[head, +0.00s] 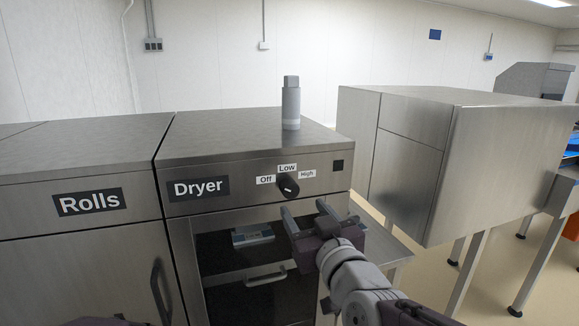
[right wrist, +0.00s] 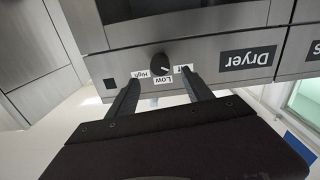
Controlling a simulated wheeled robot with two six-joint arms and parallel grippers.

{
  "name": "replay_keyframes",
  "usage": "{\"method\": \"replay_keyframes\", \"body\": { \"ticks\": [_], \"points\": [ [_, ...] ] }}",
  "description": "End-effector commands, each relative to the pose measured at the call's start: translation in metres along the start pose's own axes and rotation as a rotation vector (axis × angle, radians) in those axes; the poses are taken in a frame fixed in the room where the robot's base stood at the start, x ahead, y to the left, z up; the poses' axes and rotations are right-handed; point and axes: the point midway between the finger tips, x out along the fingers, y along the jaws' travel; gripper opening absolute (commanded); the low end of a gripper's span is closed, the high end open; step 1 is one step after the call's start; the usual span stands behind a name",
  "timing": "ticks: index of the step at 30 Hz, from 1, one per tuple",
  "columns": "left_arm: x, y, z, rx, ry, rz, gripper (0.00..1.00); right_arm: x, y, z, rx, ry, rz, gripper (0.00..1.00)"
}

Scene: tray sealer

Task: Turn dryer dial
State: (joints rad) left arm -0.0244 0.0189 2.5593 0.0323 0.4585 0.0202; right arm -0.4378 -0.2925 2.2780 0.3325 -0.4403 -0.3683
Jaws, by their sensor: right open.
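The dryer dial (head: 289,187) is a round black knob on the steel front panel marked "Dryer", with Off, Low and High labels around its top. A small pale mark shows on its face; I cannot tell which label it points at. My right gripper (head: 306,210) is open and empty, just below and to the right of the dial. In the right wrist view the dial (right wrist: 162,62) appears upside down, beyond the gap between the open fingers (right wrist: 161,77), not gripped. My left gripper is not in view.
A grey bottle (head: 291,105) stands on the dryer top. Below the dial is an open bay with a blue-grey item (head: 252,236) and a handle (head: 267,278). The Rolls cabinet (head: 88,203) adjoins on the left. A large steel machine (head: 485,150) stands at the right.

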Motion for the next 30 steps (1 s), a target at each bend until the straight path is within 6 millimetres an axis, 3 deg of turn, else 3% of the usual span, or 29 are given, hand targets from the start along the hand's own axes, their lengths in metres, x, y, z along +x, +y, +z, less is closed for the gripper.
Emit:
{"method": "replay_keyframes", "body": {
  "ticks": [1,7,15,21,30],
  "points": [
    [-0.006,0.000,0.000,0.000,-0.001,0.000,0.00,-0.001,-0.005,-0.007,0.001,0.002,-0.013,0.59],
    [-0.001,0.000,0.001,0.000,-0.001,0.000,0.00,0.006,-0.007,-0.001,-0.001,-0.002,-0.017,0.59],
    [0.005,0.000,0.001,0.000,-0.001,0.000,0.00,0.060,-0.008,0.000,0.000,-0.004,-0.016,0.59],
    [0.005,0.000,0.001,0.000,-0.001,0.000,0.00,0.086,-0.008,-0.001,-0.001,-0.004,-0.016,0.59],
    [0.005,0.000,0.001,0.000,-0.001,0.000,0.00,0.090,-0.008,-0.001,0.000,-0.003,-0.016,0.59]
  ]
}}
